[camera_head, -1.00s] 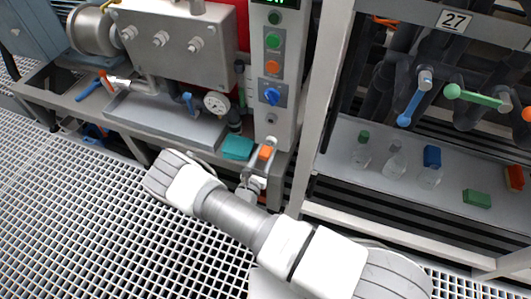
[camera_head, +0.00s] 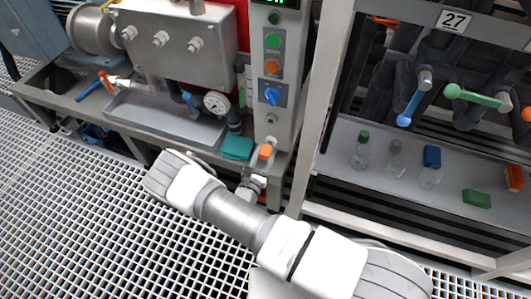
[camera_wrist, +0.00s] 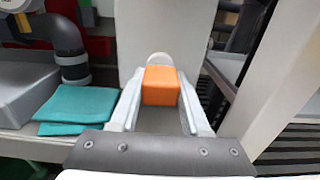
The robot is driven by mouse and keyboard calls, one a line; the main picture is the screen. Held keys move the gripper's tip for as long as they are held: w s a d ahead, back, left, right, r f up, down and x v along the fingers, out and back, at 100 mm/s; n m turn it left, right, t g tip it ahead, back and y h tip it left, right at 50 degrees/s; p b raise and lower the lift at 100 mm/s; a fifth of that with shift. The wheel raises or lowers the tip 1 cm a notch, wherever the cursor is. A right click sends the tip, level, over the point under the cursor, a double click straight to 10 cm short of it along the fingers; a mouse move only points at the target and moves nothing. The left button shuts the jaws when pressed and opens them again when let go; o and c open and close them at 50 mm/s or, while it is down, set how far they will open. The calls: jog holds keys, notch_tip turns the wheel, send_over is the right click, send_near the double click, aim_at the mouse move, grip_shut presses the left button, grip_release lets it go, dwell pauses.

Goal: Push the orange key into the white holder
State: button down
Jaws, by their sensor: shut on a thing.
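The orange key (camera_wrist: 160,86) is a block with rounded edges between the two pale fingers of my gripper (camera_wrist: 160,104) in the wrist view. The fingers are shut on its sides. In the head view the key (camera_head: 265,152) shows at the foot of the grey control column, beyond my arm. A white rounded piece (camera_wrist: 159,60), which looks like the holder, stands directly behind the key and is partly covered by it. It also shows just above the key in the head view (camera_head: 270,141). Whether key and holder touch is hidden.
A teal folded cloth (camera_head: 237,147) lies left of the key. The control column (camera_head: 275,105) with buttons rises behind. A pale frame post (camera_head: 322,110) stands to the right. Beyond it, a shelf (camera_head: 340,165) holds bottles and coloured blocks.

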jog(key=shift+w+d, duration=0.2)
jog(key=shift+w, duration=0.25)
jog(key=shift+c, duration=1.5)
grip_release()
jog(key=p+v, duration=0.4)
jog(key=v, duration=1.3)
jog(key=shift+s, duration=0.2)
jog(key=shift+a+r, duration=0.1)
